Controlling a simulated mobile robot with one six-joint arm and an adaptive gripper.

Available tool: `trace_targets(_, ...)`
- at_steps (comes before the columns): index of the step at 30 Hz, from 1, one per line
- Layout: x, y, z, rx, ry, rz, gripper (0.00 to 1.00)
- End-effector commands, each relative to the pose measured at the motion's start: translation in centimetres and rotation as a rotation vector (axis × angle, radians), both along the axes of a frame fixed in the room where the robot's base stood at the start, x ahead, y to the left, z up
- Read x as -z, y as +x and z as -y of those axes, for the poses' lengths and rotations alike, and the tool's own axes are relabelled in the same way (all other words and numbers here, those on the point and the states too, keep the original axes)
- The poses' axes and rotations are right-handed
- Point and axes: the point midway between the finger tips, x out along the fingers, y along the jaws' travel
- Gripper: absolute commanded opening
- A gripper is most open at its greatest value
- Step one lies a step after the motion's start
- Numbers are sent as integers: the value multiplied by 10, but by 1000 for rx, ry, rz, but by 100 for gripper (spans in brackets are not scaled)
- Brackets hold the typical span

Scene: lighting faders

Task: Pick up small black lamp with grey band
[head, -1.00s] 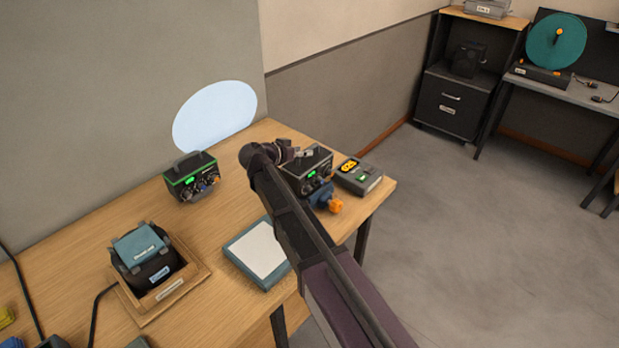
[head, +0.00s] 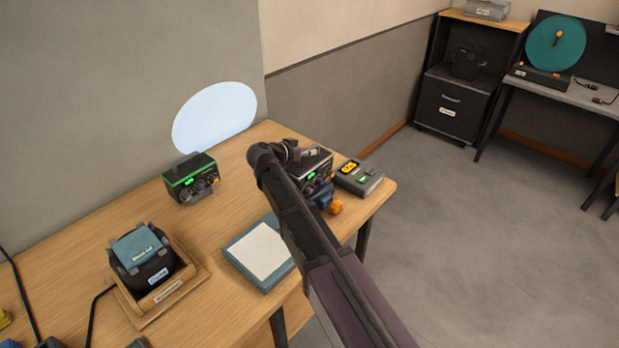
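A small black lamp with a grey band (head: 318,166) stands near the table's right end, with a green light on its front. My arm crosses in front of it and covers its left and lower parts. My gripper (head: 290,152) is at the lamp's upper left, mostly hidden by my own wrist. Its fingers cannot be made out, nor whether they touch the lamp. A similar black lamp with a green band (head: 190,180) stands apart to the left on the table.
A grey box with an orange display (head: 358,178) stands close to the right of the lamp. A blue and orange item (head: 328,199) is just in front. A teal-edged pad (head: 258,252) and a wooden tray (head: 190,282) holding a black device lie left. The table's (head: 215,230) middle is clear.

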Motion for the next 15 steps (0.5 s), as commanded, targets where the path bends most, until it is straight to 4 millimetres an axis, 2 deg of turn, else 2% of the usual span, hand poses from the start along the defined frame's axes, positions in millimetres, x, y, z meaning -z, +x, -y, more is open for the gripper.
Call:
trace_targets(2, 0, 0, 0, 0, 0, 0, 0)
trace_targets(15, -2, 0, 0, 0, -3, 2, 0)
